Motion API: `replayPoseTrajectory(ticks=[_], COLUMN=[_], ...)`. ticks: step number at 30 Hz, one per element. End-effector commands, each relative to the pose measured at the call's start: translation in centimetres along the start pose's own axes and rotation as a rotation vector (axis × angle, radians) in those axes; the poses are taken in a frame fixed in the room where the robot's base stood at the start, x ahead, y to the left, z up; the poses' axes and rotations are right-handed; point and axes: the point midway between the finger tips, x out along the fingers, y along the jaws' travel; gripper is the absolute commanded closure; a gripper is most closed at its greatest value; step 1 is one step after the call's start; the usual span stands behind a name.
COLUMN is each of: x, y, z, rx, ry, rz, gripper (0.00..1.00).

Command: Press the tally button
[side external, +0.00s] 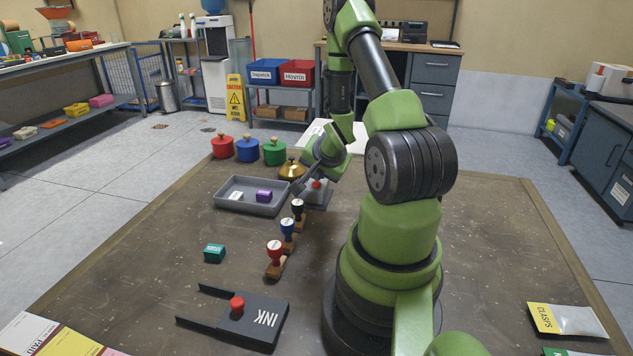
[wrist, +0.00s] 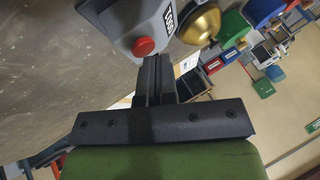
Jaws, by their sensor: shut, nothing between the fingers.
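The tally counter is a grey box (side external: 314,197) with a red button (side external: 317,184) on top, standing toward the far middle of the table. In the wrist view the grey box (wrist: 125,22) shows at the top, with its red button (wrist: 144,46) and a small dark number display (wrist: 170,18). My gripper (side external: 299,187) is over the counter area, tilted down. In the wrist view the dark fingers (wrist: 153,62) are closed together and empty, with their tips just short of the button in the picture. Whether they touch it I cannot tell.
A brass bell (side external: 291,170) stands close beside the counter. A grey tray (side external: 229,204) with small blocks is to the left. Red, blue and green pots (side external: 247,150) stand behind.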

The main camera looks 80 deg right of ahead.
Motion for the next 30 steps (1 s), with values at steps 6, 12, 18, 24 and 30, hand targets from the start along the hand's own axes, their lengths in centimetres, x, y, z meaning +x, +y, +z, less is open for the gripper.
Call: replayPoseTrajectory(ticks=[6, 12, 18, 24, 30], x=[0.1, 0.0, -0.7, -1.4, -1.4], y=[0.1, 0.0, -0.4, -0.7, -0.7], z=[0.1, 0.0, -0.4, -0.7, -0.7], rx=[0.000, 0.000, 0.000, 0.000, 0.000], ry=[-0.001, -0.001, 0.000, 0.000, -0.001], rz=[0.001, 0.000, -0.001, 0.000, 0.001], gripper=[1.00, 1.00, 1.00, 1.00, 1.00])
